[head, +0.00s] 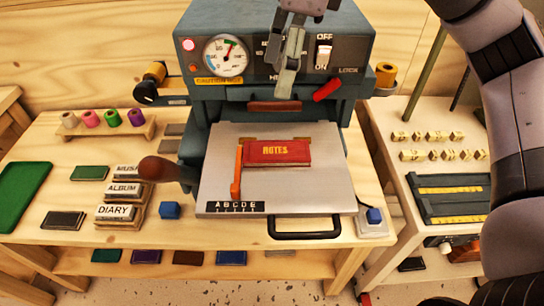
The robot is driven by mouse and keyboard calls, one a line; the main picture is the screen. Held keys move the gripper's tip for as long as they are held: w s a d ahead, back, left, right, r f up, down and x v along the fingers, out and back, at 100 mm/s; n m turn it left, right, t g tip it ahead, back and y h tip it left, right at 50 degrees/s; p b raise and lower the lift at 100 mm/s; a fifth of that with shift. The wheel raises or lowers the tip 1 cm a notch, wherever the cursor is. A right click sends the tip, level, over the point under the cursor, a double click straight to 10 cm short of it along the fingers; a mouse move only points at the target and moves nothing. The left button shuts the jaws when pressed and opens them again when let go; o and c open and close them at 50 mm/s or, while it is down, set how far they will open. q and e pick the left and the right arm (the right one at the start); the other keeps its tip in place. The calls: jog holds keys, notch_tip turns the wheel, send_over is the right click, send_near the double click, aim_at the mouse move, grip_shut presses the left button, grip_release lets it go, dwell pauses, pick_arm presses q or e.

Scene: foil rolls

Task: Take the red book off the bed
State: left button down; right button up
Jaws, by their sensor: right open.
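The red book (277,152), with gold "NOTES" lettering, lies flat on the grey metal bed (310,191) of the press. It sits against an orange stop (237,170) at its left and small brass pieces behind it. My right gripper (287,68) is open and empty at the top centre. It appears in front of the press's upper panel, above and behind the book in the picture, apart from it. Its fingers overlap in this view. My left gripper is not in view.
The dark press body (225,95) rises behind the bed, with a brown-knobbed lever (160,169) at left. A black handle (303,230) juts from the front. Stamps (115,212), pads and foil rolls (113,117) occupy the left table. A right-hand table holds type blocks (432,137).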

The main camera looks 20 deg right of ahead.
jog(key=d+h, duration=0.1)
jog(key=p, duration=0.3)
send_over(277, 151)
notch_tip(277, 151, down, 12)
jog(key=shift+s+d+r, duration=0.15)
jog(key=shift+r, duration=0.05)
jog(key=shift+f+p, duration=0.35)
jog(key=shift+f, duration=0.2)
notch_tip(277, 151, down, 4)
jog(key=shift+r+p, duration=0.2)
jog(key=shift+p, duration=0.65)
jog(key=shift+f, duration=0.4)
jog(key=c, duration=1.4)
jog(key=shift+r, duration=0.15)
